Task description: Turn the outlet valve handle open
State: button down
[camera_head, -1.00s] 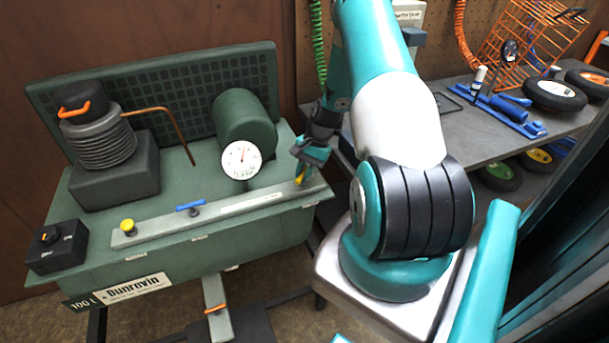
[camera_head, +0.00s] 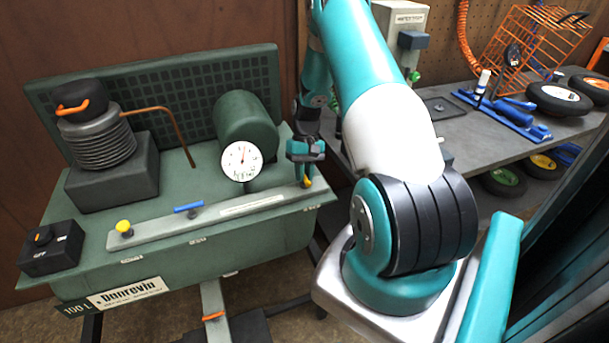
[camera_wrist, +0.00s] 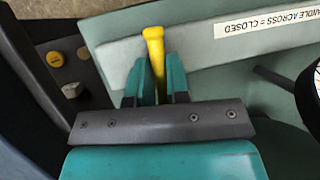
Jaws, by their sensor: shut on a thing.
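The yellow valve handle (camera_wrist: 154,52) shows in the wrist view between the two teal fingers of my gripper (camera_wrist: 162,82). My gripper is shut on it, with the handle's rounded end sticking out past the fingertips. The handle lies across the pale bar, beside a label (camera_wrist: 265,22) whose readable words are "ANDLE ACROSS = CLOSED". In the head view my gripper (camera_head: 305,168) is at the right end of the bar (camera_head: 155,230), with a bit of the yellow handle (camera_head: 308,182) showing below it. The handle's pivot is hidden by my gripper.
The bar also carries a blue handle (camera_head: 188,207) and a yellow knob (camera_head: 123,227). A round gauge (camera_head: 241,161) on a green cylinder stands just left of my gripper. A black switch box (camera_head: 52,248) is at the far left. A grey workbench (camera_head: 470,148) is behind my arm.

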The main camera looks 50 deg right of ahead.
jog(key=shift+n, duration=0.3)
jog(key=c, duration=1.1)
grip_release()
jog(key=shift+r, duration=0.1)
jog(key=b+v, duration=0.2)
jog(key=v, duration=1.5)
jog(key=shift+w+r, duration=0.1)
jog(key=shift+w, duration=0.15)
